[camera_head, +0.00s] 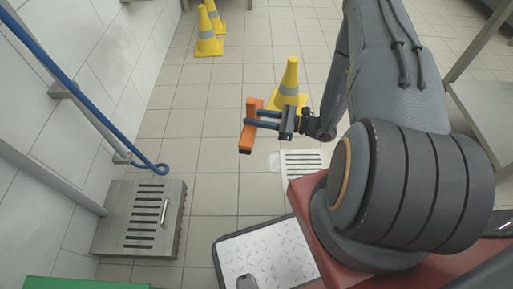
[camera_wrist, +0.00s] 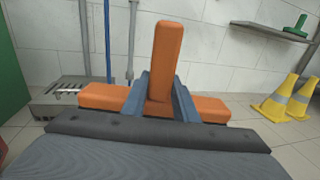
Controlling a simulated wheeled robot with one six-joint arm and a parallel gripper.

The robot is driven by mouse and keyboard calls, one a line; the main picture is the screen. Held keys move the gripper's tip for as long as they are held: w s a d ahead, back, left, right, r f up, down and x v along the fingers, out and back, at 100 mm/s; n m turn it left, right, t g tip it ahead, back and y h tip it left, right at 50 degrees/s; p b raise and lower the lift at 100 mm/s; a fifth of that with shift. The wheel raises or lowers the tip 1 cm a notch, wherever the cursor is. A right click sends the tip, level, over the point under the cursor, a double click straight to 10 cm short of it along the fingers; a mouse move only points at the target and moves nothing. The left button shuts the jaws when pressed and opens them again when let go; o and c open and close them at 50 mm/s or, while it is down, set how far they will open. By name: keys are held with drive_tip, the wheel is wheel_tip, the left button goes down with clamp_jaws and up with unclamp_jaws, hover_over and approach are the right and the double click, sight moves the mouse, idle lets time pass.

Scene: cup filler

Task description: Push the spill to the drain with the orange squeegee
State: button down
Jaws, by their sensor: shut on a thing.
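The orange squeegee (camera_head: 246,138) is held by my gripper (camera_head: 259,119), whose two blue fingers are shut on it. In the wrist view the squeegee (camera_wrist: 166,45) shows an upright block between the fingers and a wide orange bar across behind them. A white slotted drain grate (camera_head: 303,170) lies in the floor, below and right of the squeegee in the head view, partly hidden by my body. A small pale patch (camera_head: 274,161), perhaps the spill, lies at the grate's left edge. I cannot tell whether the squeegee touches the floor.
A yellow cone (camera_head: 290,78) stands just behind my gripper; more cones (camera_head: 208,40) stand farther back. A slotted metal box (camera_head: 120,228) and a blue hooked rod (camera_head: 95,115) are at the left wall. Tiled floor left of the squeegee is clear.

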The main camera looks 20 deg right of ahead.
drive_tip(key=f+g+b, duration=0.1)
drive_tip(key=f+b, duration=0.4)
drive_tip(key=f, duration=0.3)
drive_tip(key=d+f+n+g+y+b, duration=0.1)
drive_tip(key=f+b, duration=0.4)
drive_tip(key=f, duration=0.4)
drive_tip(key=f+n+g+b, duration=0.1)
drive_tip(key=f+b, duration=0.5)
drive_tip(key=f, duration=0.2)
drive_tip(key=shift+d+f+y, duration=0.15)
drive_tip(key=shift+d+y, duration=0.1)
drive_tip(key=shift+y, duration=0.05)
drive_tip(key=shift+f+b, duration=0.6)
drive_tip(key=shift+f, duration=0.2)
drive_tip(key=shift+d, duration=0.1)
drive_tip(key=shift+v, duration=1.7)
drive_tip(key=shift+b+v, duration=0.5)
drive_tip(key=shift+v, duration=1.3)
drive_tip(key=shift+w, duration=0.1)
wheel_tip(320, 180, up, 7)
drive_tip(key=p, duration=0.4)
drive_tip(key=shift+p, duration=0.4)
